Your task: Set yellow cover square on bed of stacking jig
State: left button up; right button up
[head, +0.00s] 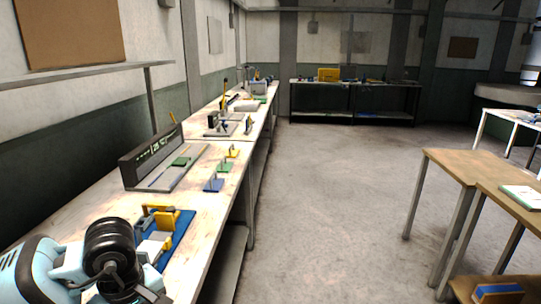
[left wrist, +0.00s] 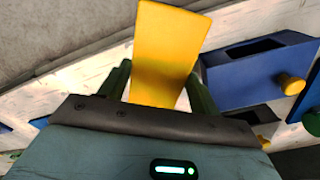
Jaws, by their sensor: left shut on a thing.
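The yellow cover (left wrist: 165,50) is a flat plate standing up between the two dark green fingers of my left gripper (left wrist: 160,85) in the left wrist view. My left gripper is shut on it. In the head view my left gripper (head: 152,287) is low at the left, over the front of the workbench. A blue-based fixture with yellow parts (head: 182,238), which may be the stacking jig, lies just beyond it. My arm hides part of this fixture, and I cannot make out its bed. My right gripper is not in view.
In the left wrist view a slotted blue block (left wrist: 252,68) with a yellow knob (left wrist: 291,84) is right of the cover. In the head view handled pieces, blue (head: 214,185) and green (head: 225,167), stand farther along the workbench (head: 205,205). A grey fixture (head: 150,160) stands behind.

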pick_arm(q)
jog(key=m, duration=0.2)
jog(key=s+m, duration=0.1)
jog(key=s+d+m, duration=0.1)
jog(key=m, duration=0.1)
jog(key=shift+s+d+f+m, duration=0.1)
jog(key=shift+m, duration=0.2)
jog(key=m, duration=0.1)
jog(key=s+m, duration=0.1)
jog(key=m, duration=0.1)
jog(key=s+d+m, duration=0.1)
jog(key=m, duration=0.1)
jog(key=shift+f+p, duration=0.25)
jog(key=shift+p, duration=0.15)
jog(key=shift+w, duration=0.1)
